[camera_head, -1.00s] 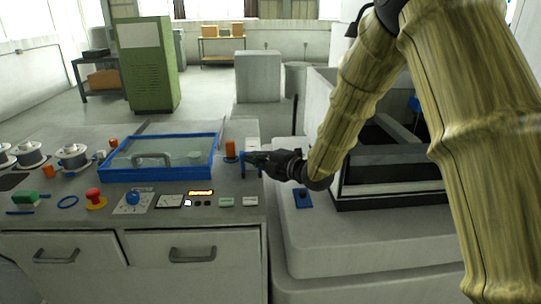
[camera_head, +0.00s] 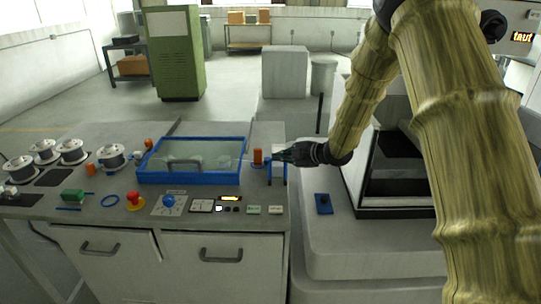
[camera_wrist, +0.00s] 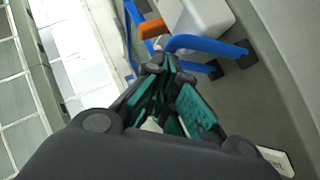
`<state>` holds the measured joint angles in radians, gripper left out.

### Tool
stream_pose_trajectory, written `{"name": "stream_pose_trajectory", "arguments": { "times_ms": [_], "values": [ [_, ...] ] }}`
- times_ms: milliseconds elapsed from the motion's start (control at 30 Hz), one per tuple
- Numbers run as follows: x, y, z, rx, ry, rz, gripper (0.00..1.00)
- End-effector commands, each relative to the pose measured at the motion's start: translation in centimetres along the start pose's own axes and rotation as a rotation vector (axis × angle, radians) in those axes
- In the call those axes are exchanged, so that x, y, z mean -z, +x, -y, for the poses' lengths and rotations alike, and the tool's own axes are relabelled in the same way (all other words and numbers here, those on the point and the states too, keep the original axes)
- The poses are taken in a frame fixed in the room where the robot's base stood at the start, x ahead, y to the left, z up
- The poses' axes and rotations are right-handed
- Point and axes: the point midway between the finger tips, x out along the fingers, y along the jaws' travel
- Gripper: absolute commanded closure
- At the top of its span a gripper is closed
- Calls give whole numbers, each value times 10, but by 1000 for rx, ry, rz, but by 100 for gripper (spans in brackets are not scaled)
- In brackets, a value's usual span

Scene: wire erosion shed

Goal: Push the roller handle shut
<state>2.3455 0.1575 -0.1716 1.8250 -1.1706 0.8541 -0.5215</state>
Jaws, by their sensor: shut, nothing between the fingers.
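A white block with blue bars beside it stands at the right end of the grey bench top; this looks like the roller unit (camera_head: 278,171). An orange knob (camera_head: 258,157) stands just left of it. In the wrist view a bent blue bar (camera_wrist: 205,42) runs in front of the white block (camera_wrist: 197,14), with the orange part (camera_wrist: 153,27) at its left. My gripper (camera_head: 283,154) is shut and empty, with its fingertips at the blue bars. The fingertips (camera_wrist: 165,62) overlap the bar's near end in the wrist view; I cannot tell whether they touch.
A blue-framed clear lid (camera_head: 192,178) with a handle lies left of the roller unit. Spools (camera_head: 72,151), a red button (camera_head: 134,199) and a blue knob (camera_head: 169,201) are on the bench. A white machine with a dark tank (camera_head: 397,165) stands to the right.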

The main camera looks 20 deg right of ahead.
Motion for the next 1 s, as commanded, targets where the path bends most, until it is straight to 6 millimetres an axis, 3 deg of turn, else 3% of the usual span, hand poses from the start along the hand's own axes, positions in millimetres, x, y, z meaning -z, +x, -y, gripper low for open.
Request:
{"name": "stream_pose_trajectory", "arguments": {
  "times_ms": [700, 1000],
  "values": [
    [-6, -3, -3, -5, 2, 6, 100],
    [18, -18, -12, -3, -2, 1, 100]
  ]
}}
